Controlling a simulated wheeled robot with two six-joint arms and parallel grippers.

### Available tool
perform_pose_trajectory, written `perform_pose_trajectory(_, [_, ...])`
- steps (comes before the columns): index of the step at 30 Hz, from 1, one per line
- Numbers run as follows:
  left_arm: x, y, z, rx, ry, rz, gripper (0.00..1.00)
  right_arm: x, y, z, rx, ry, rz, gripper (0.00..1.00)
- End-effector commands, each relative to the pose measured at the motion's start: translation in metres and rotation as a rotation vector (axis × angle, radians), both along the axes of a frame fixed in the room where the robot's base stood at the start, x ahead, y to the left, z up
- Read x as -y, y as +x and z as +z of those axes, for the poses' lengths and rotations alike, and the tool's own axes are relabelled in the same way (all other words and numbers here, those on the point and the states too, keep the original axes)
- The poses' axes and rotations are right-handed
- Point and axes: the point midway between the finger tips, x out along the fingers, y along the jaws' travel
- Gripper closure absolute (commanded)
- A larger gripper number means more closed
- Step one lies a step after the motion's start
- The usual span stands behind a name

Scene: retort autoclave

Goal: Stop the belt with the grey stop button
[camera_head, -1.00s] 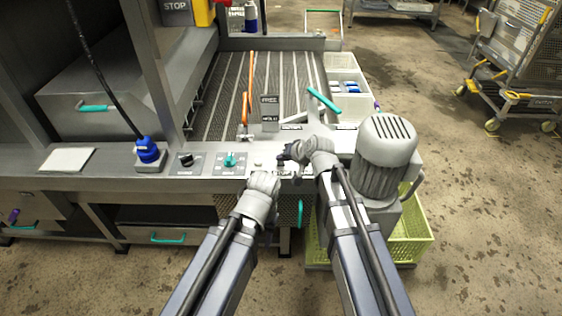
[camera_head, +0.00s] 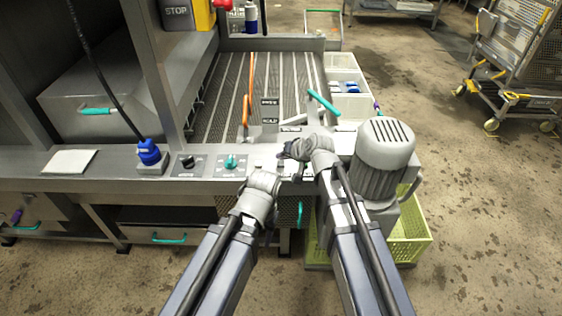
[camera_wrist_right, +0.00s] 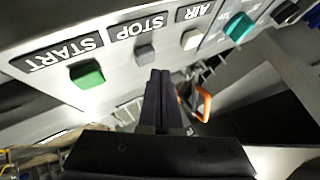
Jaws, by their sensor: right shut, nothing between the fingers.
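The grey stop button (camera_wrist_right: 144,52) sits under the STOP label on the metal panel in the right wrist view, between the green start button (camera_wrist_right: 87,74) and a white button (camera_wrist_right: 190,39) labelled AIR. My right gripper (camera_wrist_right: 160,74) is shut and empty, its fingertips close beside the grey button in the picture; I cannot tell whether they touch it. In the head view my right gripper (camera_head: 284,155) is over the panel's front edge, and the buttons are largely hidden there. My left gripper (camera_head: 262,181) is just left of it, its fingers not clearly visible. The belt (camera_head: 240,100) lies behind the panel.
A teal knob (camera_head: 231,162) and a black knob (camera_head: 188,161) are left of the grippers. A grey motor (camera_head: 383,152) stands close to my right arm. A teal-handled lever (camera_head: 322,102) and an orange rod (camera_head: 247,105) rise behind the panel.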

Motion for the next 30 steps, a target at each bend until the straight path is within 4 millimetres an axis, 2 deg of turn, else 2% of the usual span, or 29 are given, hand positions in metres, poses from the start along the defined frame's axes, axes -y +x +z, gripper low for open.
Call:
perform_pose_trajectory(8, [0.0, 0.0, 0.005, 0.0, 0.0, 0.0, 0.5, 0.0, 0.0, 0.005, 0.0, 0.0, 0.0, 1.0])
perform_pose_trajectory(22, [0.0, 0.0, 0.049, 0.0, 0.0, 0.0, 0.5, 0.0, 0.0, 0.049, 0.0, 0.0, 0.0, 1.0])
perform_pose_trajectory(30, [0.0, 0.0, 0.05, 0.0, 0.0, 0.0, 0.5, 0.0, 0.0, 0.05, 0.0, 0.0, 0.0, 1.0])
